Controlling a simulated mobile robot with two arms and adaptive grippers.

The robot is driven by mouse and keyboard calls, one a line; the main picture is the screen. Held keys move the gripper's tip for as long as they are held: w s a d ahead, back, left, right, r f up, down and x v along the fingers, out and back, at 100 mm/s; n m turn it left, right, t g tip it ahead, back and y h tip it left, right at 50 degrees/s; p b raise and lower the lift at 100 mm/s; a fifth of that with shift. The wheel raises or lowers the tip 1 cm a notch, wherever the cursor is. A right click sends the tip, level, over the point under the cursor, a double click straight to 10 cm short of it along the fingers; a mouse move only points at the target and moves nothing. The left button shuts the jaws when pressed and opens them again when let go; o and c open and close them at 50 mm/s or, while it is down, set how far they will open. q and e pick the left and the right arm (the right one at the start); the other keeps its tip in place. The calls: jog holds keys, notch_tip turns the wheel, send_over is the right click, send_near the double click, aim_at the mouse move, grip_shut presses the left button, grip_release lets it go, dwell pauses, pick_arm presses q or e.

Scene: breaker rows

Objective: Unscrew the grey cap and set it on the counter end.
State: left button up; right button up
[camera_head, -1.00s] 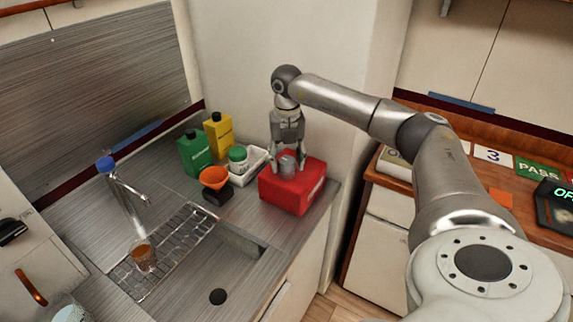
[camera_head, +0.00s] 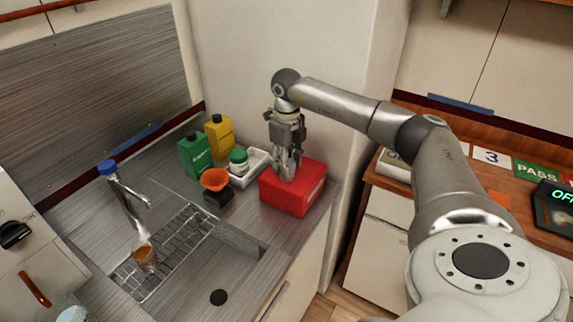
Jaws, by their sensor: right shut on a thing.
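A red box-shaped container (camera_head: 302,196) stands near the front right end of the metal counter. The grey cap (camera_head: 286,171) is at the top of the container, mostly hidden by the fingers. My right gripper (camera_head: 287,170) points down from above and is shut on the cap. I cannot tell whether the cap is still seated on the container. My left gripper is not in view.
A sink rack (camera_head: 180,245) holds a brown cup (camera_head: 146,258). Bare counter lies by the tap.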

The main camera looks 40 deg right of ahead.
jog(key=n, duration=0.4)
jog(key=shift+n, duration=0.3)
jog(key=n, duration=0.4)
jog(key=o, duration=0.9)
